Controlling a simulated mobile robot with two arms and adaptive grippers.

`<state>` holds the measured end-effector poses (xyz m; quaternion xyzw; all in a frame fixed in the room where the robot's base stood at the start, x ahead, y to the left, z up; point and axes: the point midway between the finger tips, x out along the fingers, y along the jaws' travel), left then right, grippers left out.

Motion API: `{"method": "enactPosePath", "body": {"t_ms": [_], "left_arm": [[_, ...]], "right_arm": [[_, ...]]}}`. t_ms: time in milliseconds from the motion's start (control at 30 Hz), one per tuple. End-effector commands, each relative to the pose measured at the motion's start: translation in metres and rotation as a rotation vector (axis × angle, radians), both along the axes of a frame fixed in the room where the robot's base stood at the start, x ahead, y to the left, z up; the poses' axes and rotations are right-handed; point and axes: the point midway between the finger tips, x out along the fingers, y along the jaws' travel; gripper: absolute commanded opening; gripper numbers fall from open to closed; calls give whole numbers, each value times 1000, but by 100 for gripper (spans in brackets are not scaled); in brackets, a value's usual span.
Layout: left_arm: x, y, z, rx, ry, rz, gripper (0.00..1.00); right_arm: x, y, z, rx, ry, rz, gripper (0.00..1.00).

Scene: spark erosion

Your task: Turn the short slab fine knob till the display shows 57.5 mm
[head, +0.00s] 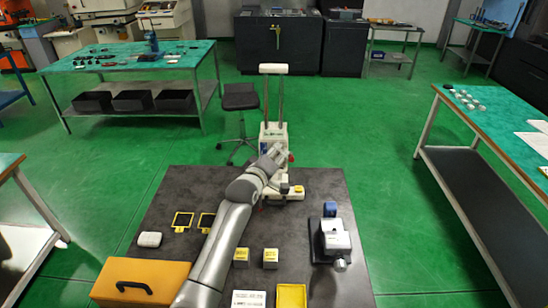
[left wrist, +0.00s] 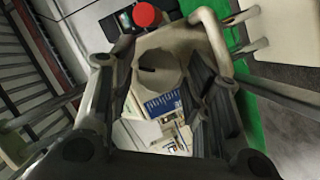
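The cream and white machine (head: 272,133) with two upright columns stands at the far edge of the dark table. My left arm reaches up to it, and my left gripper (head: 274,155) is at its front. In the left wrist view, the fingers of my left gripper (left wrist: 165,92) are spread apart. A rounded cream part (left wrist: 160,70) with a dark slot shows between and beyond them; I cannot tell whether they touch it. I cannot pick out the short slab fine knob for certain. No display reading is legible. My right gripper is not in view.
A red button (left wrist: 144,14) shows beside the cream part. On the dark table (head: 318,184) are two yellow-framed pieces, an orange case (head: 140,282), small blocks, a yellow tray (head: 291,296) and a grey device (head: 335,238). Green floor lies around the table.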

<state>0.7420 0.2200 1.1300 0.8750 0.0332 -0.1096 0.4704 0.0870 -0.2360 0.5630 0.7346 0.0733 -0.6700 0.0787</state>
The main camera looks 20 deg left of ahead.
Motion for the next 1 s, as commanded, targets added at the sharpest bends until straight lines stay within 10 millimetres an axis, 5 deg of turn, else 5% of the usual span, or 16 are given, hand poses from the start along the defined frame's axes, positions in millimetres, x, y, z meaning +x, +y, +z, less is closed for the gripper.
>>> {"method": "enactPosePath", "body": {"t_ms": [367, 1000], "left_arm": [[-7, 0, 2, -1, -1, 1, 45], [-102, 4, 23, -1, 0, 0, 45]], "right_arm": [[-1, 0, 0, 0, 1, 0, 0], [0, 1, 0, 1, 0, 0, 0]]}}
